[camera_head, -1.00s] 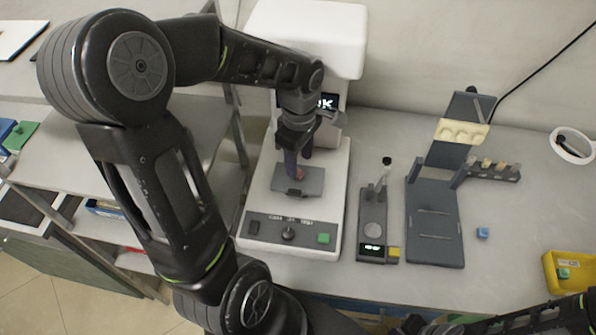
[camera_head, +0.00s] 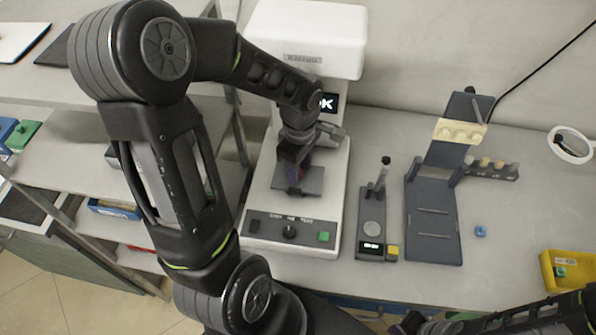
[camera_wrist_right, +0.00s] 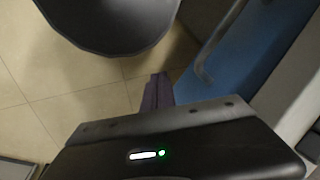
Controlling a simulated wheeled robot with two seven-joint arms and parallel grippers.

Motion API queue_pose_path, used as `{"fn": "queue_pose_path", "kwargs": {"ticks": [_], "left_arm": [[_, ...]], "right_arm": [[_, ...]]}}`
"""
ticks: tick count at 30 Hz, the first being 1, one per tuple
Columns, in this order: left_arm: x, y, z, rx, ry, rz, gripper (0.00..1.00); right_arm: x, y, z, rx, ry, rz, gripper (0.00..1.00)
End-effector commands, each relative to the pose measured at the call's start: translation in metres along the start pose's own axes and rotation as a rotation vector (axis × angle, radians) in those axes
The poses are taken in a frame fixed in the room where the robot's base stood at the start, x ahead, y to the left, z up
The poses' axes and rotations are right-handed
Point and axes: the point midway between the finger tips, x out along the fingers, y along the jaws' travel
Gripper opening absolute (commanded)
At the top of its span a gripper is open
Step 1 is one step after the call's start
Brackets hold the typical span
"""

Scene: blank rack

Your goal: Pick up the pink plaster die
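My left gripper (camera_head: 294,176) points down over the small dark plate (camera_head: 311,184) of the white machine. Its purple fingers are low, at the plate. The pink die is not visible now; the fingers and wrist cover the spot on the plate where a small pinkish-red piece showed a second ago. I cannot tell whether the fingers are closed on it. My right gripper shows in the right wrist view (camera_wrist_right: 157,92), with its purple fingers close together and nothing seen between them, above the floor.
The white machine (camera_head: 262,205) has a knob, a green button and an overhanging head. To its right stand a small gauge (camera_head: 371,225), a dark stand (camera_head: 433,230), a blue cube (camera_head: 481,231) and a yellow bin (camera_head: 549,272). A shelf rack lies left.

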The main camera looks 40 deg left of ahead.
Motion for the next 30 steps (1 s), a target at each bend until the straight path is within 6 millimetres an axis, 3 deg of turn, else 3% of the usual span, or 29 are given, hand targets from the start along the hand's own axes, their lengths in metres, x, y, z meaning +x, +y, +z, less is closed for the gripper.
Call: {"fn": "queue_pose_path", "kwargs": {"ticks": [14,30], "left_arm": [[-0.0001,0.0,0.0,0.0,0.0,0.0,0.01],[-0.0011,0.0006,-0.001,0.0,0.0,0.0,0.0]], "right_arm": [[-0.0001,0.0,-0.0001,0.0,0.0,0.0,0.0],[-0.0006,-0.0002,-0.0001,0.0,0.0,0.0,0.0]]}}
